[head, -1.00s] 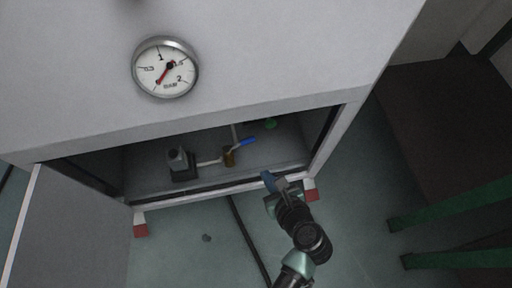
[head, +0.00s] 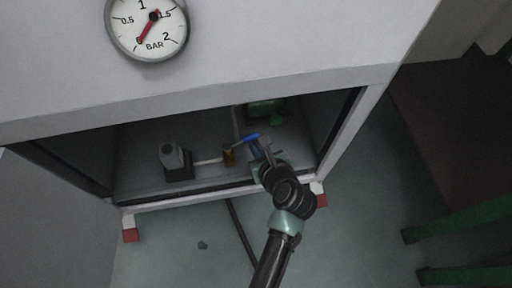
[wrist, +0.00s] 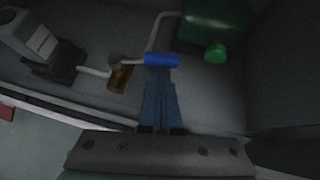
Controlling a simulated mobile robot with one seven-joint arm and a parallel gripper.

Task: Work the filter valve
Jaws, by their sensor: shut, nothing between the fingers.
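The filter valve has a brass body (head: 229,157) on a pipe inside the open cabinet, with a blue lever handle (head: 250,138) pointing to the right. In the wrist view the brass body (wrist: 120,77) is left of centre and the blue handle (wrist: 161,60) is near the middle. My gripper (head: 258,149) has its blue fingers shut and empty, just at the near side of the handle. In the wrist view the fingertips (wrist: 160,72) appear right below the handle; I cannot tell if they touch it.
A grey filter unit (head: 174,161) stands left of the valve. A green tank (head: 264,108) is behind it. The cabinet's bottom front rail (head: 160,203) runs beneath my arm. A pressure gauge (head: 147,27) is on the front panel. Green bars (head: 455,228) stand at right.

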